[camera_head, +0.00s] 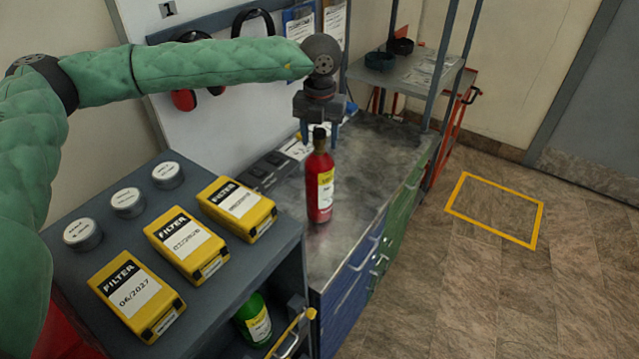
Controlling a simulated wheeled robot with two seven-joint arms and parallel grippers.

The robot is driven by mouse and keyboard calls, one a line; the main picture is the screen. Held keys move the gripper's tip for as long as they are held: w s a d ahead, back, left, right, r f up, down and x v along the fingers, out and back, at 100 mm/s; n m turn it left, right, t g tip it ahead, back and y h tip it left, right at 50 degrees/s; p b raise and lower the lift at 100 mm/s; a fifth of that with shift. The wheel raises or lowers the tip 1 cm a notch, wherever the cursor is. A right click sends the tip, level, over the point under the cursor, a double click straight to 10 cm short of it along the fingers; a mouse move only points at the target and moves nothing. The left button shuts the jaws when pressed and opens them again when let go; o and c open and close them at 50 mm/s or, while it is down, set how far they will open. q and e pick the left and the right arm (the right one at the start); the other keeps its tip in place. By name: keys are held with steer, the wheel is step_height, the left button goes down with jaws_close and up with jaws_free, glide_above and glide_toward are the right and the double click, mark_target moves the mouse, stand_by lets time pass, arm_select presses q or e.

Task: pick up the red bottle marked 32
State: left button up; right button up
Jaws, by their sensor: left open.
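A red bottle (319,192) with a dark neck and a yellow label stands upright on the grey worktop (352,182). The number on its label is too small to read. My left gripper (319,137) is open, pointing down at the bottle's top, with one finger showing on each side of the neck. I cannot tell whether the fingers touch the neck. My right gripper is not in view.
A dark shelf unit (205,283) in front carries several yellow filter boxes (186,243) and round tins (127,202). A green bottle (254,320) stands inside it. A metal rack (405,75) is behind the worktop. The floor on the right is clear.

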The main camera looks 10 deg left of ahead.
arm_select(q)
steer(key=shift+a+f, duration=0.1)
steer(key=shift+f, duration=0.75)
jaws_close()
steer(key=shift+r, duration=0.15)
stand_by(0.7)
